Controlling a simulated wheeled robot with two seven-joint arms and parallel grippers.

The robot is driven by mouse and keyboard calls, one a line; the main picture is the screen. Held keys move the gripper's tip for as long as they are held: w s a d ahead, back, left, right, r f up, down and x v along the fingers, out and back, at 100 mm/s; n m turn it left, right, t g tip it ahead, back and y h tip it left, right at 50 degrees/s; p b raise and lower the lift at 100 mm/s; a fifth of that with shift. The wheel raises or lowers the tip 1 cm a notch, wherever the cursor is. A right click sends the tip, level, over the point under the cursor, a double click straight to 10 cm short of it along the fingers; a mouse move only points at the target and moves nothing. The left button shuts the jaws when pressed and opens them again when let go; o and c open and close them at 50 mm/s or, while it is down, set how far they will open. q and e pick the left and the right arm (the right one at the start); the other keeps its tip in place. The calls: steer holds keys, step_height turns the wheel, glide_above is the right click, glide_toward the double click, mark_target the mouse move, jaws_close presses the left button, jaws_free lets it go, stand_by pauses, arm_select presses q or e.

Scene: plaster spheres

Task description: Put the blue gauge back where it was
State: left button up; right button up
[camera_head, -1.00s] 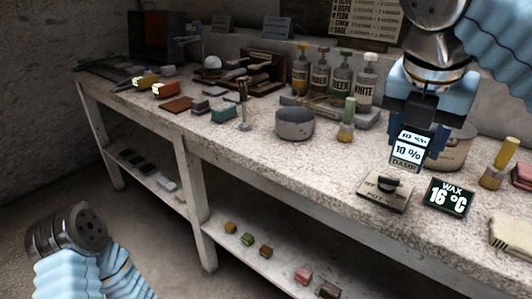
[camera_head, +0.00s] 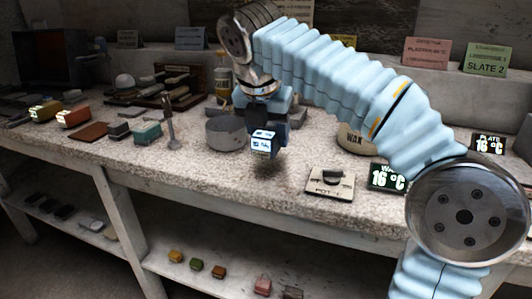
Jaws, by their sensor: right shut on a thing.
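My right gripper (camera_head: 270,122) is shut on the blue gauge (camera_head: 262,144), a small block with a lit pale-blue face. It holds the gauge over the bench, right of the grey bowl (camera_head: 228,133). The gauge is turned and small here, so its text is hard to read, and the gripper hides much of it. I cannot tell how far its lower edge is from the bench top. A yellow gauge (camera_head: 43,111) and an orange gauge (camera_head: 73,117) with lit faces stand at the bench's left part. My left gripper is not in view.
The speckled bench (camera_head: 235,184) is clear in front of the bowl. The POT knob plate (camera_head: 330,184) and the WAX display (camera_head: 387,178) are right of the gauge. A teal block (camera_head: 147,132) and an upright tool (camera_head: 171,131) stand left of the bowl.

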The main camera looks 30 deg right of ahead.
mark_target(263, 130)
steer(key=x, duration=0.1)
steer(key=b+x, duration=0.1)
steer(key=x, duration=0.2)
steer(key=shift+w+a+f, duration=0.2)
steer(key=shift+w+a, duration=0.15)
steer(key=shift+f, duration=0.45)
steer(key=shift+f, duration=0.2)
steer(key=o, duration=0.9)
steer(key=shift+o, duration=0.2)
steer(key=p+v, duration=0.3)
steer(key=v, duration=0.9)
steer(key=shift+s+r, duration=0.1)
steer(key=shift+r, duration=0.1)
